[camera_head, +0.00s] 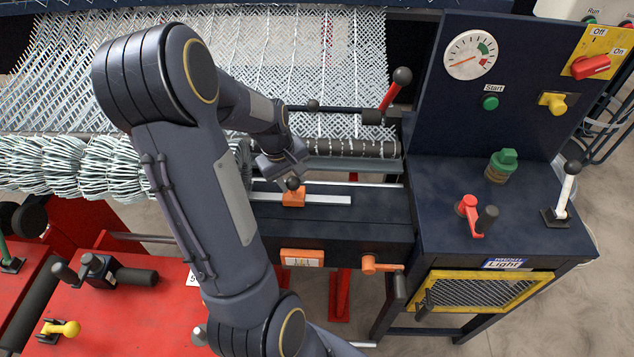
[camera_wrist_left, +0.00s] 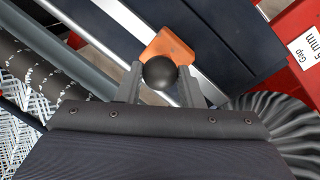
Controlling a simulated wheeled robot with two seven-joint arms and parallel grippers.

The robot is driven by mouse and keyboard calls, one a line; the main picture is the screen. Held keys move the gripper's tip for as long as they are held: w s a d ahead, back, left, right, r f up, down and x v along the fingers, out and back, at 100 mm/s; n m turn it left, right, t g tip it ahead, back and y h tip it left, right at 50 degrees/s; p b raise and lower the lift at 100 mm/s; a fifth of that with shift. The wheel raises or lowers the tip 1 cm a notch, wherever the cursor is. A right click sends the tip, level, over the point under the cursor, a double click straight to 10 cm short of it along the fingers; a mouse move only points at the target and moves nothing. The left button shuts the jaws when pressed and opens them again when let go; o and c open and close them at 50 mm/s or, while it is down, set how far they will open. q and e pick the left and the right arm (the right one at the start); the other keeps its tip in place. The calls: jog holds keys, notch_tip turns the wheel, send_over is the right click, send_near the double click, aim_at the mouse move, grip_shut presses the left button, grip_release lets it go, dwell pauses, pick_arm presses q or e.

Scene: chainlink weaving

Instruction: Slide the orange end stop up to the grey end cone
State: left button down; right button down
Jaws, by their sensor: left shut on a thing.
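The orange end stop (camera_head: 293,198) sits on a pale metal rail in the middle of the head view, with a black ball knob (camera_head: 292,183) on top. It also shows in the left wrist view (camera_wrist_left: 170,46), with the knob (camera_wrist_left: 160,73) between the fingers. My left gripper (camera_head: 287,176) is above the stop, its two fingers (camera_wrist_left: 160,82) shut on the knob. The grey end cone is not clearly made out. A grey ribbed shape (camera_wrist_left: 268,118) at the lower right of the wrist view may be it or the mesh roll's end. My right gripper is not in view.
The silvery mesh roll (camera_head: 85,165) lies left of the stop, partly behind my left arm. The bare rail (camera_head: 335,200) runs right of the stop. A dark control console (camera_head: 470,200) with levers stands at the right. Woven mesh (camera_head: 340,60) spreads behind.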

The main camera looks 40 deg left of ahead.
aim_at(283, 195)
pick_arm(q)
jog(key=shift+s+a, duration=0.35)
jog(key=shift+a, duration=0.15)
jog(key=c, duration=1)
grip_release()
notch_tip(283, 195, up, 8)
jog(key=s, duration=0.1)
jog(key=shift+s+a+f, duration=0.15)
jog(key=shift+s, duration=0.05)
